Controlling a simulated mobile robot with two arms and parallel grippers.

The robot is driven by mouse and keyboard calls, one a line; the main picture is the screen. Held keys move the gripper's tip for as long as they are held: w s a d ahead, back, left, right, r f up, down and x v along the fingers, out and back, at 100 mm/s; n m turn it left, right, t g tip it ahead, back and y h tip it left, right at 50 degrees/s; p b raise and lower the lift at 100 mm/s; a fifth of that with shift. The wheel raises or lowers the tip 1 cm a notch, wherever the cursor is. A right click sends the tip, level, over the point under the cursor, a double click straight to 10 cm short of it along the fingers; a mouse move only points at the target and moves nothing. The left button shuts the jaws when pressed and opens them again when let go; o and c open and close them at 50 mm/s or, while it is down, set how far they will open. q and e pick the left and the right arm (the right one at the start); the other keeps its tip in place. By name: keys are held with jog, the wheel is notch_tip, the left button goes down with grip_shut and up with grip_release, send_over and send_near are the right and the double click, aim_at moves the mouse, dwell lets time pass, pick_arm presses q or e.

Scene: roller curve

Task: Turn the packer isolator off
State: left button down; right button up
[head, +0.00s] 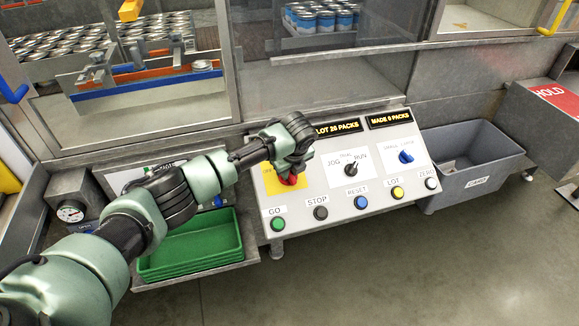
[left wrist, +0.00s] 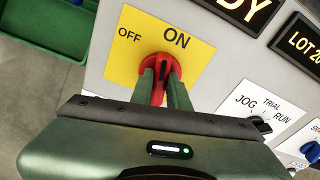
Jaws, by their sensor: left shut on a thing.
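The packer isolator is a red rotary handle (head: 289,180) on a yellow plate (head: 299,188) at the left of the sloped control panel. In the left wrist view the red handle (left wrist: 158,65) sits below the OFF and ON labels on the yellow plate (left wrist: 119,62). ON is above and slightly right of it, OFF is up to its left. My left gripper (head: 290,174) is shut on the handle, with a finger on each side in the left wrist view (left wrist: 162,80). The fingers hide part of the handle, so its exact angle is hard to tell. My right gripper is not in view.
The panel (head: 330,205) also has a JOG/TRIAL/RUN selector (head: 351,168), a blue selector (head: 406,157) and a row of buttons. Green trays (head: 190,247) lie at the left, a grey bin (head: 470,165) stands at the right. Windows with cans are behind.

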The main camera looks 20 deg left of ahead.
pick_arm(q)
jog(key=n+p, duration=0.2)
jog(key=n, duration=0.1)
jog(key=shift+s+r+n+p, duration=0.1)
jog(key=shift+r+n+p, duration=0.05)
jog(key=shift+n+p, duration=0.2)
jog(key=n+p, duration=0.2)
jog(key=n, duration=0.1)
jog(key=shift+t, duration=0.4)
jog(key=n+p, duration=0.2)
jog(key=n, duration=0.2)
jog(key=shift+s, duration=0.1)
jog(key=shift+f+n+t+p, duration=0.15)
jog(key=shift+n+t+p, duration=0.15)
jog(key=shift+n, duration=0.65)
jog(key=shift+f+n+t+p, duration=0.15)
jog(key=shift+n+p, duration=0.25)
jog(key=shift+n, duration=0.5)
jog(key=c, duration=1.4)
grip_release()
jog(key=shift+o, duration=0.2)
jog(key=shift+r, duration=0.1)
